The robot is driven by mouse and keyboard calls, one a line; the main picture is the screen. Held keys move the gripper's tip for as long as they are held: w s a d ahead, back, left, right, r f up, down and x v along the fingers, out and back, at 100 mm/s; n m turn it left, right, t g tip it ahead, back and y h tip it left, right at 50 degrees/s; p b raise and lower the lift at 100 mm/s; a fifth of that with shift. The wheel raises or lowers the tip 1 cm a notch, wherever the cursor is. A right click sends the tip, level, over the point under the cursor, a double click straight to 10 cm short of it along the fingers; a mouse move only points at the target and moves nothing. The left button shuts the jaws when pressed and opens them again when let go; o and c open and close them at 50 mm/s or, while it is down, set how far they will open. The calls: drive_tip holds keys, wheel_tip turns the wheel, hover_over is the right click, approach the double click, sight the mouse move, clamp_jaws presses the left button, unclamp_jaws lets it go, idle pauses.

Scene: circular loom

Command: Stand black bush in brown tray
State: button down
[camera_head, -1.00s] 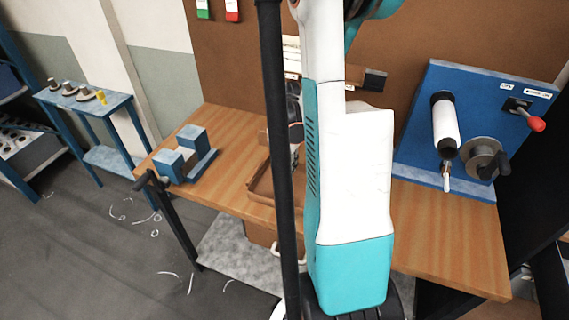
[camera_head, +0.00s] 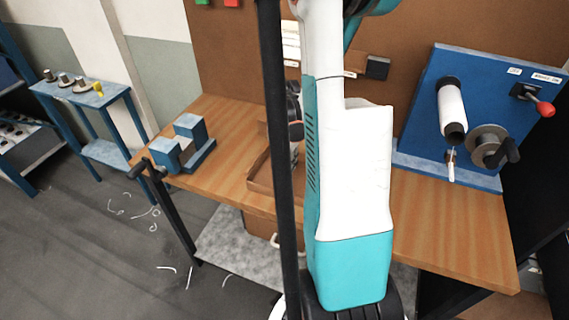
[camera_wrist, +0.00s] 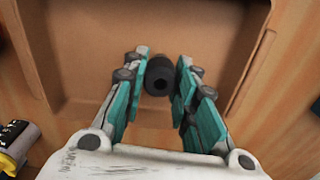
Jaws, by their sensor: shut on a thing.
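The black bush (camera_wrist: 159,76) is a short dark cylinder with a hole in its end, seen in the wrist view. My gripper (camera_wrist: 160,84) is shut on it, with the teal-padded fingers on its left and right sides. The bush is over the inside of the brown tray (camera_wrist: 85,50); whether it touches the tray floor I cannot tell. In the head view the brown tray (camera_head: 258,179) shows only in part on the wooden bench, behind my arm. The bush is hidden in that view.
A blue block fixture (camera_head: 186,146) stands at the bench's left end. A blue panel (camera_head: 425,110) with a white roll, a crank and a red-knobbed lever stands at the right. Bare bench top lies in front of it. A yellow and black object (camera_wrist: 17,142) shows at the wrist view's lower left.

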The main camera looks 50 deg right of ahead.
sight(284, 163)
drive_tip(key=shift+f, duration=0.25)
drive_tip(key=c, duration=1.2)
unclamp_jaws()
wheel_tip(284, 163, up, 12)
